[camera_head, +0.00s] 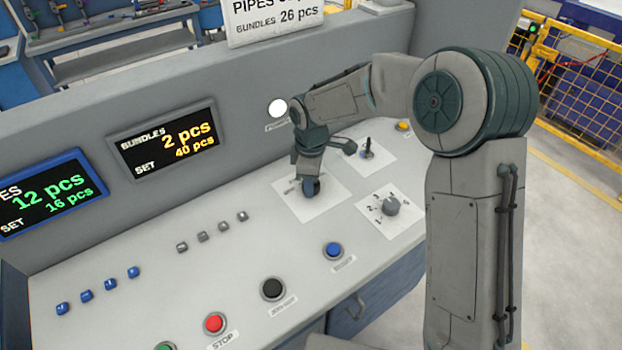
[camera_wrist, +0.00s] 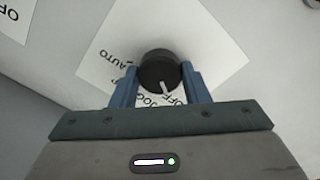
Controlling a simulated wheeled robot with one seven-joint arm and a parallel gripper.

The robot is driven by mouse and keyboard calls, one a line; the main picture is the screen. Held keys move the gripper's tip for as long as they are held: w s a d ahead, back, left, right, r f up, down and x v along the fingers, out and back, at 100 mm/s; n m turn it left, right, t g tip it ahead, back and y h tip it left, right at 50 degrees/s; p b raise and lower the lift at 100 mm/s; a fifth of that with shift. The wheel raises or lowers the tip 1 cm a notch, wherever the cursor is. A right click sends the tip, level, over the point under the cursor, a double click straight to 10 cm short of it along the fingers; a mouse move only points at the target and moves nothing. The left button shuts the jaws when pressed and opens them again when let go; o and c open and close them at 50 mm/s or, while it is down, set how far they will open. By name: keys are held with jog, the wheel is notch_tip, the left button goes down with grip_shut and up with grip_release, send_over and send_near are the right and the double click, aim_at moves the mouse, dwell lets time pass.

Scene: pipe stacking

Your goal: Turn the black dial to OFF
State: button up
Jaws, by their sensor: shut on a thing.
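The black dial (camera_wrist: 158,66) sits on a white label plate with AUTO, JOG and OFF printed around it. Its white pointer line is on the side facing my gripper and points between JOG and OFF, close to OFF. My gripper (camera_wrist: 160,76) has one blue finger on each side of the dial and is shut on it. In the head view my gripper (camera_head: 311,187) comes down on the white plate (camera_head: 327,204); the dial is mostly hidden there by the fingers.
A grey dial (camera_head: 391,206) stands on another plate to the right, and a small lever (camera_head: 367,150) stands behind it. A blue button (camera_head: 333,250), a black button (camera_head: 272,289) and a red STOP button (camera_head: 214,323) are nearer the front edge. A raised panel wall runs behind.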

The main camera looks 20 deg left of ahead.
jog(key=shift+r, duration=0.1)
dwell(0.3)
jog(key=o, duration=1)
jog(key=shift+c, duration=0.2)
notch_tip(320, 180, up, 14)
jog(key=shift+b, duration=0.4)
jog(key=shift+s+f, duration=0.1)
jog(key=shift+f, duration=0.1)
